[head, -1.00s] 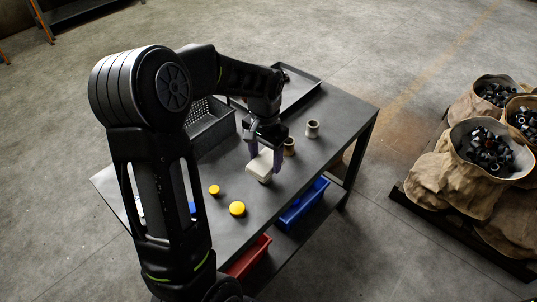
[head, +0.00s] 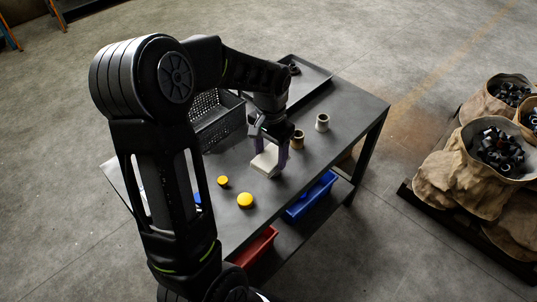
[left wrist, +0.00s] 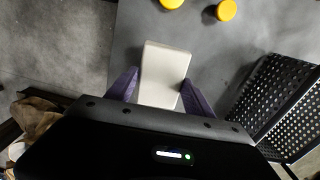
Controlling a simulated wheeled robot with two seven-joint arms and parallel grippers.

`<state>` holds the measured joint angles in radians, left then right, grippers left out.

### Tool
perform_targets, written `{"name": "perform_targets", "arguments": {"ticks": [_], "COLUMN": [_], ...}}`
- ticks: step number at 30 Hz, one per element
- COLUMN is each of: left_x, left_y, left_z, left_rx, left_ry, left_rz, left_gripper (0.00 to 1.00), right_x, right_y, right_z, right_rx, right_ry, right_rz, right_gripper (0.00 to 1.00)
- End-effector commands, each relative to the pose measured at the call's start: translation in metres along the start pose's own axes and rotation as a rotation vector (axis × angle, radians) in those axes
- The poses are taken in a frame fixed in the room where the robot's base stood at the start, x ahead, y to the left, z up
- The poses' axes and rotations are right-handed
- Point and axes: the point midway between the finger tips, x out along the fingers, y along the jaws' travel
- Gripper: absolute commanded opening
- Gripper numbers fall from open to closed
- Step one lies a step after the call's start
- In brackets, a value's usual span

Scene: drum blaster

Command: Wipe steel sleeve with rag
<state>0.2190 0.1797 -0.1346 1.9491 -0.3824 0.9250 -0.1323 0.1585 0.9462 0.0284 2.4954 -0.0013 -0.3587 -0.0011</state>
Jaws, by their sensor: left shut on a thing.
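My left gripper (head: 270,155) is shut on a cream, pad-like rag (head: 265,161), low over the middle of the dark table. In the left wrist view the rag (left wrist: 164,70) lies between the two purple fingers of the gripper (left wrist: 163,95). A pale grey sleeve (head: 322,122), which looks like steel, stands upright to the right of the gripper, apart from the rag. A brownish sleeve (head: 298,139) stands nearer, just beside the gripper. The rag hides what is directly beneath it. My right gripper is out of view.
Yellow round pieces (head: 245,201) lie on the table (head: 342,107) in front of the rag. A black perforated basket (head: 218,127) and a dark tray (head: 312,80) stand behind. Blue (head: 310,196) and red (head: 254,247) bins sit below. Sacks of dark parts (head: 497,150) stand at right.

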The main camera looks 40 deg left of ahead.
Motion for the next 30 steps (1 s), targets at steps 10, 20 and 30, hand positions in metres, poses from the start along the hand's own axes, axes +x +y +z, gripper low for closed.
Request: {"name": "perform_targets", "arguments": {"ticks": [10,20,30], "left_x": [0.000,0.000,0.000], "left_y": [0.001,0.001,0.000], "left_z": [-0.027,-0.034,-0.027], "left_rx": [0.001,0.000,0.000], "left_ry": [0.000,0.000,0.000], "left_rz": [0.000,0.001,0.000], "left_gripper": [0.29,0.29,0.29], "right_x": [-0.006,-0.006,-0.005], "right_y": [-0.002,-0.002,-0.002], "right_z": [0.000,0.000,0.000], "right_rx": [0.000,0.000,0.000], "right_ry": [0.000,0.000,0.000], "right_rz": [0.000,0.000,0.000], "right_gripper": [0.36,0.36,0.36]}}
